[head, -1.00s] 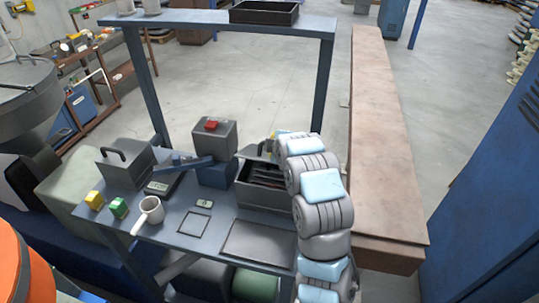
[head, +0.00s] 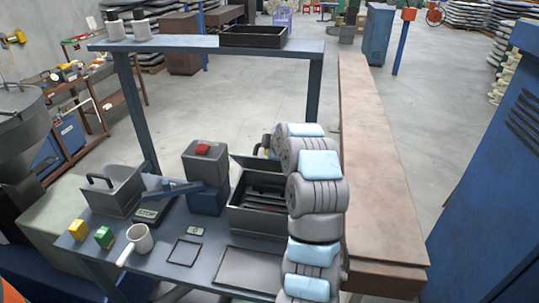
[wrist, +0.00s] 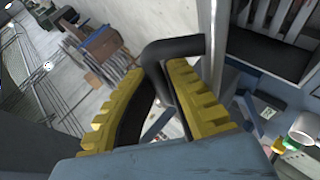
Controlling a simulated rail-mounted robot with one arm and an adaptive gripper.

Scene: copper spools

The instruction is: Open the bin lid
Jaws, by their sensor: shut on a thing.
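The dark grey bin (head: 262,222) stands at the right end of the blue-grey bench, beside my arm. Its top is open, and dark slat-like contents show inside. The lid (head: 257,167) is tilted up along the bin's far side. In the wrist view, a dark bent handle (wrist: 178,47) lies between the yellow-padded fingers of my gripper (wrist: 158,72), which is shut on it. The pale lid edge (wrist: 217,40) is right of the handle, and the bin's slatted interior (wrist: 280,22) is beyond. My arm mostly hides the gripper in the head view.
The bench (head: 160,268) also holds a white mug (head: 141,238), yellow (head: 78,230) and green (head: 104,237) blocks, a grey box with a red button (head: 204,160), and another grey box with a black handle (head: 112,190). A long brown beam (head: 375,150) runs right of my arm.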

